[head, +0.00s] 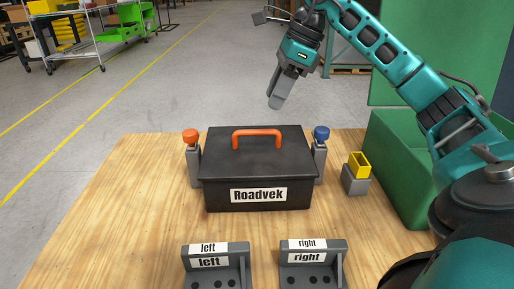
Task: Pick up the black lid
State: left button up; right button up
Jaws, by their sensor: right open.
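The black lid (219,143) covers the top of a black box (221,197) labelled "Roadvek" in the middle of the wooden table. An orange handle (257,132) stands up from the lid. My right gripper (277,101) is open and empty. It hangs in the air above and to the right of the handle, apart from the lid. Its fingers overlap in this view, so the gap between them hardly shows. My left gripper is not in view.
An orange-topped post (191,138) and a blue-topped post (321,134) flank the box. A yellow piece (359,163) sits on a grey block at right, beside a green bin (391,148). Grey brackets labelled left (213,266) and right (311,262) stand in front.

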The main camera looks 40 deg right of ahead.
aim_at(257, 132)
jog(key=x, duration=0.6)
jog(key=shift+a+b, duration=0.1)
jog(key=shift+b, duration=0.25)
jog(key=x, duration=0.5)
jog(key=shift+w+f, duration=0.1)
jog(key=shift+w, duration=0.15)
jog(key=shift+d, duration=0.25)
grip_shut()
